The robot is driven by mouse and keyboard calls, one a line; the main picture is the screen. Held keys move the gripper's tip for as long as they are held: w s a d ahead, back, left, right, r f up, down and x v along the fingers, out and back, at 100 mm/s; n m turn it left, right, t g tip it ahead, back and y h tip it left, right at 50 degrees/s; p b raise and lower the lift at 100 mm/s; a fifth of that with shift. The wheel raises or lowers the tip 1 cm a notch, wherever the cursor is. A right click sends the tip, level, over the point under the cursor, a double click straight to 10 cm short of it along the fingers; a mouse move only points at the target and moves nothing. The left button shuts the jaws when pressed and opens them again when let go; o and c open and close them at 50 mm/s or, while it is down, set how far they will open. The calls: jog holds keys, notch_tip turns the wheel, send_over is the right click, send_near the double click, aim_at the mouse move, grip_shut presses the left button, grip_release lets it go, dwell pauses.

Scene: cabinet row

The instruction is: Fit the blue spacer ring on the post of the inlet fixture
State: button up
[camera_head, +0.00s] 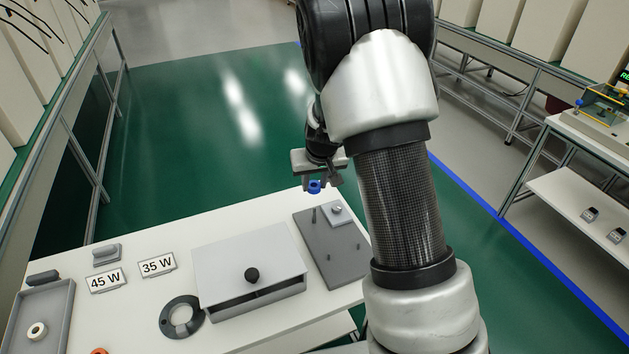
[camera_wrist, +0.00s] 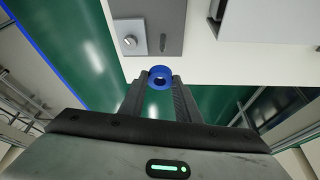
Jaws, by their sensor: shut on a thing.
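My gripper (camera_head: 319,178) is shut on the blue spacer ring (camera_head: 314,189) and holds it in the air beyond the far edge of the white table. In the wrist view the ring (camera_wrist: 160,70) sits between the tips of both fingers (camera_wrist: 160,83), its hole visible. A dark grey plate (camera_head: 325,262) with several upright pins and a small block with a round knob lies at the table's right end; it appears to be the inlet fixture. In the wrist view, part of the plate (camera_wrist: 158,45) shows above the ring, with a post (camera_wrist: 163,20). The ring is apart from the posts.
A grey box (camera_head: 240,255) with a black knob stands left of the plate. Green floor beyond the table is clear.

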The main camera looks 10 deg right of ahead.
jog(key=b, duration=0.5)
send_over(315, 216)
jog(key=shift+s+f, duration=0.15)
jog(key=shift+f, duration=2.8)
jog(key=shift+f+b, duration=3.7)
jog(key=shift+f, duration=0.1)
jog(key=o, duration=1.1)
jog(key=shift+r, duration=0.1)
jog(key=shift+s+d+r, duration=0.1)
jog(key=shift+r, duration=0.25)
jog(key=p+v, duration=0.3)
jog(key=v, duration=1.3)
jog(key=shift+s+a+r+p, duration=0.15)
jog(key=shift+a+r+p, duration=0.1)
jog(key=shift+p, duration=0.15)
